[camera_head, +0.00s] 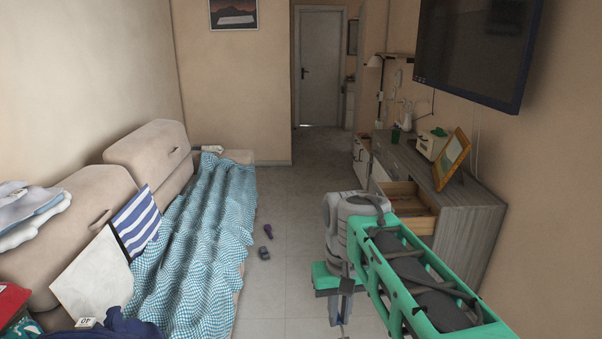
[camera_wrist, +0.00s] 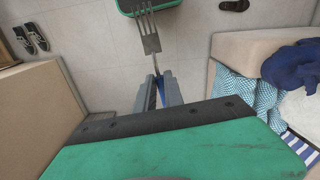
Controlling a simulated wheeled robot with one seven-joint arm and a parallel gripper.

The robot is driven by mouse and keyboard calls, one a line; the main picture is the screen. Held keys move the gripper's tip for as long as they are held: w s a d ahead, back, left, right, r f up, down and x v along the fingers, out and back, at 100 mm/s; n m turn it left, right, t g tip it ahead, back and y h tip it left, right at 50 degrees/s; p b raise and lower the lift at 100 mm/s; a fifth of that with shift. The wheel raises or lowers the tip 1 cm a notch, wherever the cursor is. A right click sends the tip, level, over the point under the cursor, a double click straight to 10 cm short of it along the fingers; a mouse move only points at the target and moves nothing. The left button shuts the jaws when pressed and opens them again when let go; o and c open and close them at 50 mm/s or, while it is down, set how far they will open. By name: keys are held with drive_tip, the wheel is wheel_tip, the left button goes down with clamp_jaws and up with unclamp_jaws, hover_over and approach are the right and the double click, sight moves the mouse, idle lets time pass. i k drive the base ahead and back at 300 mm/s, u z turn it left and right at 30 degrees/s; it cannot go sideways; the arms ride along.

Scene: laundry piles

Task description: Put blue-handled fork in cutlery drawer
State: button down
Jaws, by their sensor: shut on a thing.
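My gripper (camera_wrist: 160,88) is shut on the blue-handled fork (camera_wrist: 149,38) in the wrist view. Its two grey fingers pinch the blue handle, and the metal head with its tines points away from them, over the tiled floor. In the head view my gripper (camera_head: 340,308) hangs low at the end of my green arm, left of the dresser; the fork is hard to make out there. An open wooden drawer (camera_head: 408,196) sticks out of the grey dresser behind and right of my gripper. Its contents are too small to tell, and my arm hides part of the dresser front.
The dresser (camera_head: 470,222) holds a picture frame (camera_head: 452,160) and several small things. A sofa with a blue checked blanket (camera_head: 205,225) and laundry lines the left. The aisle beyond is clear.

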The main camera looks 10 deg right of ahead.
sight(397, 206)
drive_tip(key=z, duration=0.5)
drive_tip(key=i, duration=3.75)
drive_tip(key=u, duration=1.65)
